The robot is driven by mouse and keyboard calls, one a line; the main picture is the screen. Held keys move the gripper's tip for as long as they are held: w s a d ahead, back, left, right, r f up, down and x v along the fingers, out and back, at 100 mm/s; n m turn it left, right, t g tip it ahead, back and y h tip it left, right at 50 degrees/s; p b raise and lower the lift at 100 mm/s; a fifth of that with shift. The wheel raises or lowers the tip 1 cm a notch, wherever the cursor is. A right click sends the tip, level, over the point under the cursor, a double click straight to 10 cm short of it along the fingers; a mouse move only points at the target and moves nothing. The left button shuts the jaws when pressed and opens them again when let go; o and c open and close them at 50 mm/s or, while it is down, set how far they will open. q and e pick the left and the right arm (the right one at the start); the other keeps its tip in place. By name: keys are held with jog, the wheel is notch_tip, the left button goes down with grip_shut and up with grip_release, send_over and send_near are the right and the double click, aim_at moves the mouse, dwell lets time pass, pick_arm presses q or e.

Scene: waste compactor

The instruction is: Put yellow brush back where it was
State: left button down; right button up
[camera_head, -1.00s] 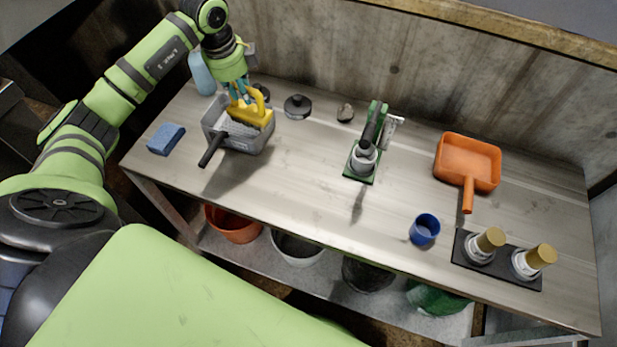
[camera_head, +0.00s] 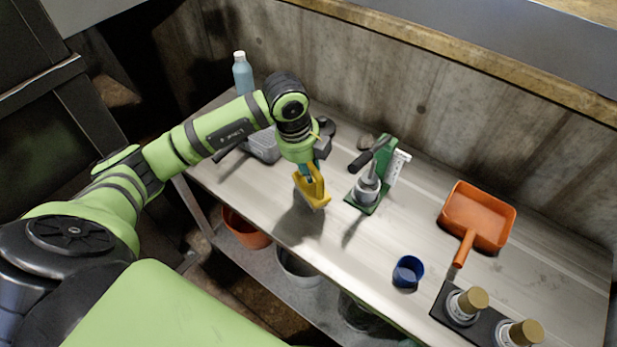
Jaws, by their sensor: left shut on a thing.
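The yellow brush (camera_head: 315,192) is in my left gripper (camera_head: 312,170), which points down and is shut on it. The brush hangs over the workbench (camera_head: 250,190), between the grey bin on the left and the green press on the right, and casts a shadow below. It looks held above the surface, though the exact gap is hard to tell. My right gripper is not in view.
A green press (camera_head: 372,185) stands just right of the brush. An orange dustpan (camera_head: 478,215), a blue cup (camera_head: 408,271) and a black holder with two gold-topped pieces (camera_head: 466,304) lie farther right. A blue bottle (camera_head: 242,75) stands behind my arm. Buckets (camera_head: 246,228) sit on the lower shelf.

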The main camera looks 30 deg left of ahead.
pick_arm(q)
notch_tip(320, 180, down, 3)
jog(key=shift+d+f+p, duration=0.15)
jog(key=shift+p, duration=0.3)
jog(key=shift+f, duration=0.3)
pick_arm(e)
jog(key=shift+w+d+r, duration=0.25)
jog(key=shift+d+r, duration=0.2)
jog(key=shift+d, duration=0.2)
pick_arm(q)
jog(key=shift+f, duration=0.15)
jog(key=c, duration=1)
grip_release()
jog(key=shift+c, duration=0.2)
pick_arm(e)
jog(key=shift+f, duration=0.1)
